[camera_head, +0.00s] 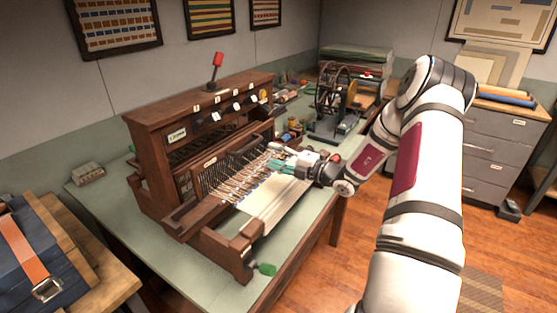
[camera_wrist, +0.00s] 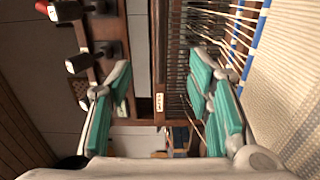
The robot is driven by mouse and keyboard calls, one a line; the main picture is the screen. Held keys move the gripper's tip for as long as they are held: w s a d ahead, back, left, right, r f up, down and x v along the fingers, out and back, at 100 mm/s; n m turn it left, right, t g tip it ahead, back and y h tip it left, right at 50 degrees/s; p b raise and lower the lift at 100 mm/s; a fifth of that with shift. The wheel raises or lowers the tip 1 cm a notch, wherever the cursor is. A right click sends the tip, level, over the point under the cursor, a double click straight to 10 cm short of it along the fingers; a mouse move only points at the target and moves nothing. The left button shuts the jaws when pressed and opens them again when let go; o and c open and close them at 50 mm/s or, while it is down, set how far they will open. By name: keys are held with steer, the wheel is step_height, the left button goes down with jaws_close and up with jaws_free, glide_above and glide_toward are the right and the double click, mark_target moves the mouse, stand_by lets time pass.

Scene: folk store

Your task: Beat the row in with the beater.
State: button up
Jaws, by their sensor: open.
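A brown wooden table loom (camera_head: 160,125) stands on the green-topped table. Its beater (camera_head: 210,162) is a wooden bar with a small white label and a reed of fine dents below it, standing across the warp. Cream woven cloth (camera_head: 275,200) lies in front of it. My gripper (camera_head: 280,165) is over the right part of the warp, close to the beater, with teal finger pads. In the wrist view my gripper (camera_wrist: 162,88) is open, and the labelled beater bar (camera_wrist: 160,70) shows between its fingers. I cannot tell whether the bar lies within finger depth.
A red-knobbed lever (camera_head: 217,60) rises above the loom, with several small levers below it. A green-knobbed handle (camera_head: 264,268) sticks out at the front. A spoked wheel device (camera_head: 335,95) stands behind my gripper. A blue case (camera_head: 40,255) is at left.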

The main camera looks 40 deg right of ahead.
mark_target(251, 147)
steer(key=shift+b+x, duration=1.5)
steer(key=shift+x, duration=2.8)
steer(key=shift+a, duration=0.1)
steer(key=shift+c, duration=0.3)
jaws_close()
steer(key=shift+s, duration=0.15)
steer(key=p+v, duration=0.6)
steer(key=v, duration=0.9)
steer(key=shift+s+d+p, duration=0.2)
steer(key=shift+s+p, duration=0.15)
steer(key=shift+p, duration=0.05)
